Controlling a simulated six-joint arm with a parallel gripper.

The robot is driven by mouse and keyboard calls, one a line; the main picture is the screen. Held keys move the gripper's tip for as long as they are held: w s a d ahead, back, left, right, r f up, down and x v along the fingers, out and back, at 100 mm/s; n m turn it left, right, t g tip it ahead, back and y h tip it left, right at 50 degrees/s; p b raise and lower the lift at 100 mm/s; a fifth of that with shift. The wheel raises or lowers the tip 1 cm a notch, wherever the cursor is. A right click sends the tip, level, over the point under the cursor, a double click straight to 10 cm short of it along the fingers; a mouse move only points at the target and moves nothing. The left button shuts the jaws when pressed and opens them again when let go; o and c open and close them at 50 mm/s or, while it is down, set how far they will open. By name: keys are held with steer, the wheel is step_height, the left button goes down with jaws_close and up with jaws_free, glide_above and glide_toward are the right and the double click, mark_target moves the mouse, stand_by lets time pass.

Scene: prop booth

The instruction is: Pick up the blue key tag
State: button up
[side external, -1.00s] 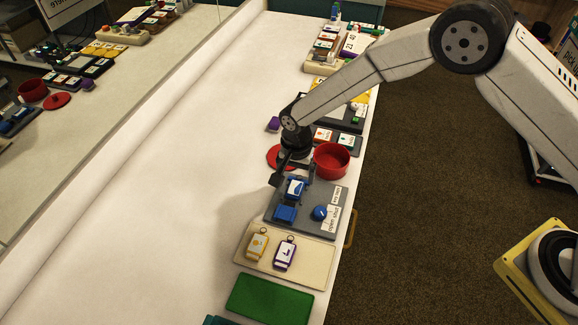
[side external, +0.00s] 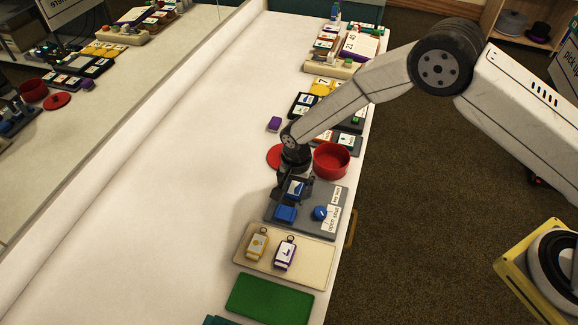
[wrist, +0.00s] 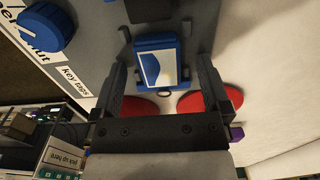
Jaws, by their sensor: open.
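The blue key tag (side external: 296,189), with a white face and a blue mark, is on the grey board (side external: 265,213) marked "key tags". In the wrist view the tag (wrist: 155,66) lies between the two fingers of my gripper (wrist: 156,45), with its small ring toward the palm. My gripper (side external: 294,183) is open, low over the far end of the board, its fingers on either side of the tag. I cannot tell whether they touch it.
A red pot (side external: 331,160) and a red lid (side external: 275,156) stand just beyond the board. A green mat (side external: 268,300) is nearer still. The table's left is clear.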

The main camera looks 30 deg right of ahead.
steer(key=shift+c, duration=0.2)
jaws_close()
steer(key=shift+r, duration=0.15)
steer(key=shift+r, duration=0.75)
steer(key=s+d+r, duration=0.5)
steer(key=s+r, duration=0.6)
steer(key=s, duration=0.2)
steer(key=shift+r, duration=0.1)
stand_by(0.6)
